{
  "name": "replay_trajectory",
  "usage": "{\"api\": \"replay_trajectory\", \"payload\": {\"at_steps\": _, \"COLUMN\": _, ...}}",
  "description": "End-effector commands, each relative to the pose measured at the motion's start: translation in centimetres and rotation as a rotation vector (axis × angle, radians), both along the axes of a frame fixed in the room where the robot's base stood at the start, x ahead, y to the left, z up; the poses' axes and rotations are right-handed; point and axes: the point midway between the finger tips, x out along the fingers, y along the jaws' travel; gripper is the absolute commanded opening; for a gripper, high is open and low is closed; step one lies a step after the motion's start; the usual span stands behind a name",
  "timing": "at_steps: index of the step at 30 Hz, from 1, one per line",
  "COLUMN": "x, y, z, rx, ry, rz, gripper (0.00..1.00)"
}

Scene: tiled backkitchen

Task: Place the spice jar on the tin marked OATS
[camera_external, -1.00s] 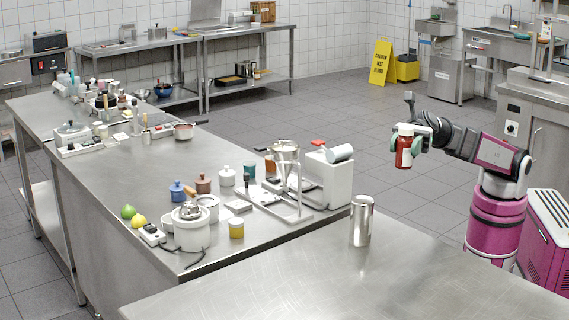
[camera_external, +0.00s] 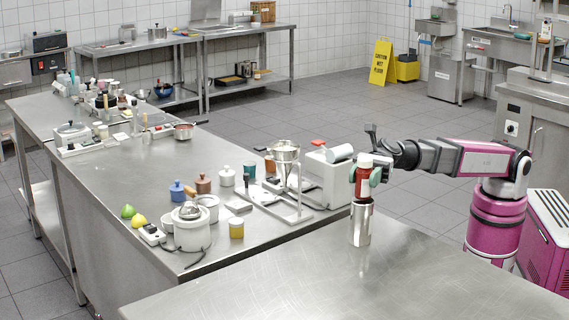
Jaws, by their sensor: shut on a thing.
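The spice jar (camera_external: 363,188), reddish with a red cap and a pale band, is upright in my gripper (camera_external: 364,176). My gripper is shut on its upper part, with a greenish finger on each side. A shiny steel cylindrical tin (camera_external: 361,226) stands on the near steel table, directly below the jar in the picture. The jar's lower end meets or overlaps the tin's top edge; I cannot tell whether they touch. No OATS marking is readable on this tin or on any other container.
The near table (camera_external: 300,285) is otherwise bare. Left of the tin, the long counter (camera_external: 120,185) holds a white appliance (camera_external: 327,182), a funnel stand (camera_external: 287,180), a white pot (camera_external: 191,232) and several small canisters. Open floor lies behind my arm.

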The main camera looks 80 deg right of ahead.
Motion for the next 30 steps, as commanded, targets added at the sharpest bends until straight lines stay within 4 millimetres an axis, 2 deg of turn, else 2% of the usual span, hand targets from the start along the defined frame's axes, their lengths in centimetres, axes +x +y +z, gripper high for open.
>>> {"api": "replay_trajectory", "payload": {"at_steps": 2, "x": 0.0, "y": 0.0, "z": -0.6, "rx": 0.001, "ry": 0.002, "rz": 0.000, "gripper": 0.17}}
{"api": "replay_trajectory", "payload": {"at_steps": 12, "x": 0.0, "y": 0.0, "z": -0.8, "rx": 0.000, "ry": 0.000, "rz": -0.001, "gripper": 0.17}}
{"api": "replay_trajectory", "payload": {"at_steps": 13, "x": 0.0, "y": 0.0, "z": -0.8, "rx": 0.000, "ry": 0.000, "rz": -0.001, "gripper": 0.47}}
{"api": "replay_trajectory", "payload": {"at_steps": 15, "x": 0.0, "y": 0.0, "z": -0.8, "rx": 0.000, "ry": 0.000, "rz": -0.001, "gripper": 0.69}}
{"api": "replay_trajectory", "payload": {"at_steps": 26, "x": 0.0, "y": 0.0, "z": -0.5, "rx": 0.001, "ry": 0.000, "rz": -0.001, "gripper": 0.69}}
{"api": "replay_trajectory", "payload": {"at_steps": 30, "x": -0.8, "y": -1.6, "z": -0.6, "rx": 0.001, "ry": 0.001, "rz": -0.002, "gripper": 0.69}}
